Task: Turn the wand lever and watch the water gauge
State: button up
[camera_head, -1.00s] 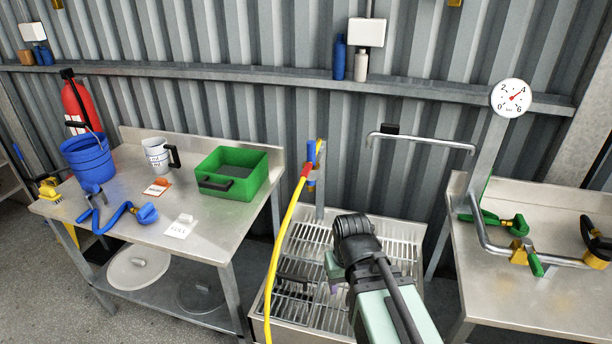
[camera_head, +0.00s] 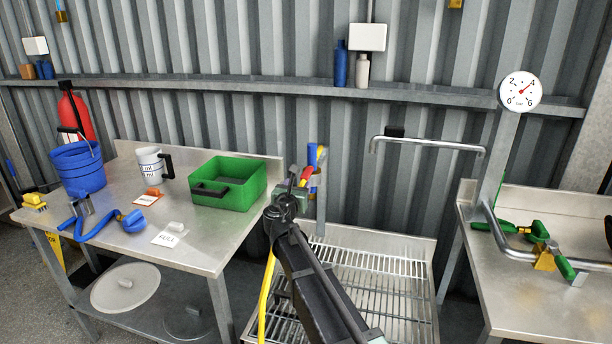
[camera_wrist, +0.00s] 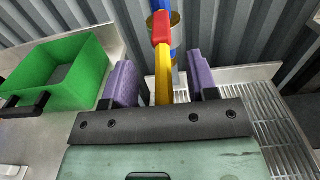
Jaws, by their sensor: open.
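The wand (camera_head: 312,157) stands upright in a holder on a post, with a blue upper part, a red section (camera_wrist: 161,28) and a yellow hose (camera_head: 265,300) running down. I cannot make out the lever as a separate part. My gripper (camera_wrist: 161,60) is open, its two purple fingers on either side of the yellow piece below the red section, with gaps visible on both sides. In the head view my wrist hides most of the gripper and the lower wand. The round white water gauge (camera_head: 520,91) is on a post at the right; its red needle points up right, near the 4.
A green bin (camera_head: 228,183) sits on the left table, beside a white jug (camera_head: 150,163), a blue bucket (camera_head: 78,168) and a "FULL" card (camera_head: 169,237). A slatted drain rack (camera_head: 380,290) lies below the wand. A right table (camera_head: 530,290) holds bent pipework with green handles.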

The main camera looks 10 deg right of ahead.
aim_at(303, 177)
jog(key=x, duration=0.9)
jog(key=shift+w+d, duration=0.1)
jog(key=shift+w, duration=0.25)
grip_shut()
